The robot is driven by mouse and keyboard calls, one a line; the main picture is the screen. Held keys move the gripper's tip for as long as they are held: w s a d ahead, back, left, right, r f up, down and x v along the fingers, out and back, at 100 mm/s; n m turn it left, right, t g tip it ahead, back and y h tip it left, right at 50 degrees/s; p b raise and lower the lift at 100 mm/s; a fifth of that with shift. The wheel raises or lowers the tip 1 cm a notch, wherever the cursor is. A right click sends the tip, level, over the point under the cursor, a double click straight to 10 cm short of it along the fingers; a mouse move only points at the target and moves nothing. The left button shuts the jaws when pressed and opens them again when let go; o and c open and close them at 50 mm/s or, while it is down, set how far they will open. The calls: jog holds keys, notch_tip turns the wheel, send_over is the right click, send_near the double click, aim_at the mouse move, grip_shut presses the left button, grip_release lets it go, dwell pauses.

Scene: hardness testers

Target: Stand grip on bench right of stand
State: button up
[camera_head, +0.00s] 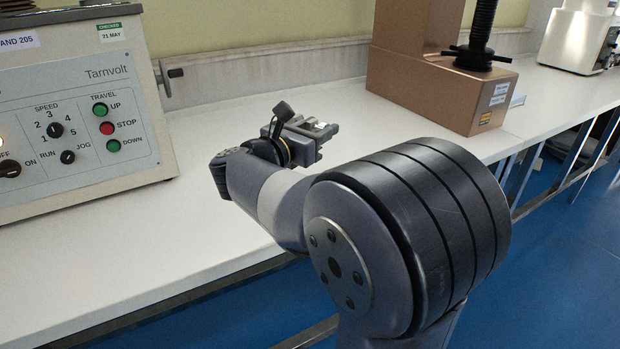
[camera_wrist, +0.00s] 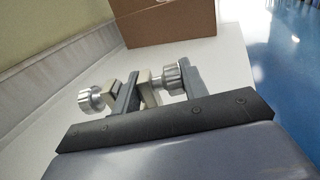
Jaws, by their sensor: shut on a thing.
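My gripper (camera_head: 316,133) is over the white bench (camera_head: 215,150), to the right of the grey control box marked Tarnvolt (camera_head: 75,110), whose cut-off label ends in "AND 205". In the wrist view my gripper (camera_wrist: 160,84) is shut on a small grip (camera_wrist: 149,92) with pale blocks and silver knurled knobs. One knob (camera_wrist: 91,99) sticks out beyond the left finger. Another knob (camera_wrist: 172,77) shows by the right finger. In the head view the grip is small and mostly hidden by the jaws. I cannot tell whether it touches the bench.
A brown tester base (camera_head: 430,90) with a black screw column (camera_head: 482,30) stands on the bench beyond my gripper; it also shows in the wrist view (camera_wrist: 165,22). A white machine (camera_head: 578,40) stands far right. The bench between the box and the brown base is clear. Blue floor lies in front.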

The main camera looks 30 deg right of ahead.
notch_tip(320, 180, down, 8)
jog(key=shift+r+b, duration=0.1)
jog(key=shift+b, duration=0.95)
jog(key=shift+f, duration=0.25)
jog(key=o, duration=1.2)
jog(key=shift+o, duration=0.2)
jog(key=shift+r, duration=0.15)
jog(key=shift+a, duration=0.15)
jog(key=p+v, duration=0.1)
jog(key=v, duration=1)
jog(key=shift+s+a, duration=0.2)
jog(key=shift+a, duration=0.1)
